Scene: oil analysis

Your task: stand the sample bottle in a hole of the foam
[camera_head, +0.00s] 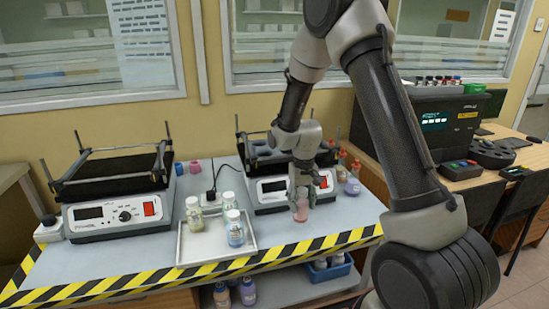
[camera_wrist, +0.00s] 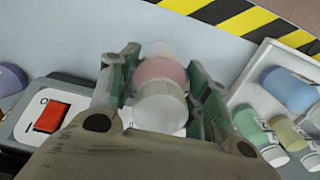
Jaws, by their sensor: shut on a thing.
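My gripper (camera_head: 302,196) is shut on a sample bottle (camera_head: 301,213) with pink contents, in front of the right shaker. The wrist view shows the held bottle (camera_wrist: 160,82) between the two fingers (camera_wrist: 163,76), with its pale cap towards the palm. I cannot tell whether its base touches the bench. The dark foam (camera_head: 262,150) seems to lie on top of the right shaker (camera_head: 268,193), behind my gripper. My wrist hides part of it, and its holes are too small to make out clearly.
A white tray (camera_head: 187,256) left of my gripper holds three bottles, also visible in the wrist view (camera_wrist: 262,62). A left shaker (camera_head: 115,213) stands beyond it. Small bottles (camera_head: 352,187) stand right of the right shaker. Striped tape (camera_head: 262,261) marks the bench's front edge.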

